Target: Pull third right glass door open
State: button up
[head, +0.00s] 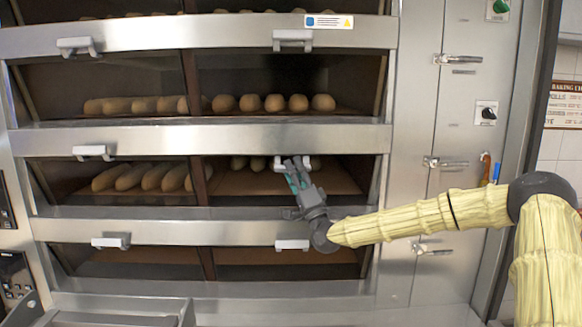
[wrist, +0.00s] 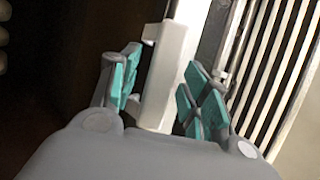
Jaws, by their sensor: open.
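In the wrist view the handle (wrist: 172,75) is a light bar between the teal-padded fingers of my gripper (wrist: 165,92). The fingers are open on either side of the bar. I cannot tell whether either pad touches it.
The left door of that row has its own handle (head: 93,152). Another handle (head: 292,244) sits below my gripper on the lower right door. A steel panel with latches (head: 455,59) stands to the right. A steel surface (head: 120,310) juts out at the lower left.

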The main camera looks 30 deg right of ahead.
jog(key=shift+x, duration=0.8)
grip_shut()
jog(key=shift+s+r+m+h+p, duration=0.1)
jog(key=shift+r+m+h+p, duration=0.2)
jog(key=shift+p, duration=0.3)
jog(key=shift+a+m+g+h+p, duration=0.1)
jog(key=shift+m+g+h+p, duration=0.3)
jog(key=shift+m+g+p, duration=0.25)
grip_release()
jog(key=shift+s+f, duration=0.1)
jog(key=shift+s, duration=0.05)
